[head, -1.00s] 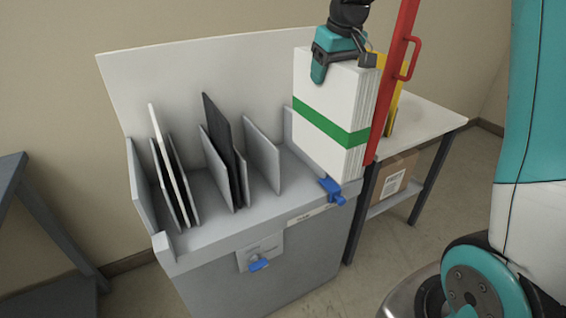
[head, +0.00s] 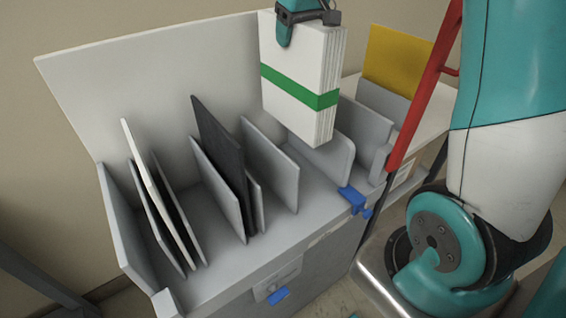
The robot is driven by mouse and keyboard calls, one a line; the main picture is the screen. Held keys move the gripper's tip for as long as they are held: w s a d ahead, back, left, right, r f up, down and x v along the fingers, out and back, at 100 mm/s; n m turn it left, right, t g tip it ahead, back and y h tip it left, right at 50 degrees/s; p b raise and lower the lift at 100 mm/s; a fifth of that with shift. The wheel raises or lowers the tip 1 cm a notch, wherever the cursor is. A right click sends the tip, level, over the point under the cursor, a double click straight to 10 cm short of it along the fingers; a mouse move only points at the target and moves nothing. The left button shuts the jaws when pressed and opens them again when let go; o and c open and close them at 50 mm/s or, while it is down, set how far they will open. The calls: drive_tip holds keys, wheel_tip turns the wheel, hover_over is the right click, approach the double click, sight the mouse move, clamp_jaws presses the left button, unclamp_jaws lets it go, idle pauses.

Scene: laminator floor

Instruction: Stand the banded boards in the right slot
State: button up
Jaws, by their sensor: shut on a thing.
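My gripper (head: 310,12) is at the top of the head view, shut on the upper edge of a stack of white boards (head: 298,45) with a green band (head: 300,88) around it. The stack hangs upright, its lower edge above the right part of the grey slotted rack (head: 215,270). Upright grey dividers form the slots. One divider (head: 270,165) stands left of the hanging stack, and a lower grey end wall (head: 332,155) is partly hidden behind and below it. I cannot tell the stack's exact height above the slot floor.
A white board (head: 150,180) stands in a left slot and a dark board (head: 220,150) in a middle slot. Blue clamps (head: 355,200) sit on the rack's front. A red bar (head: 425,85) and a yellow panel (head: 398,60) are at the right. A pale back panel (head: 150,85) rises behind.

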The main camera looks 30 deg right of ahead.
sight(293, 111)
drive_tip(key=shift+w+f, duration=0.1)
drive_tip(key=shift+w, duration=0.2)
wheel_tip(293, 111, down, 20)
drive_tip(key=shift+d+r, duration=0.1)
drive_tip(key=shift+r, duration=0.05)
drive_tip(key=o, duration=1.6)
drive_tip(key=shift+o, duration=0.2)
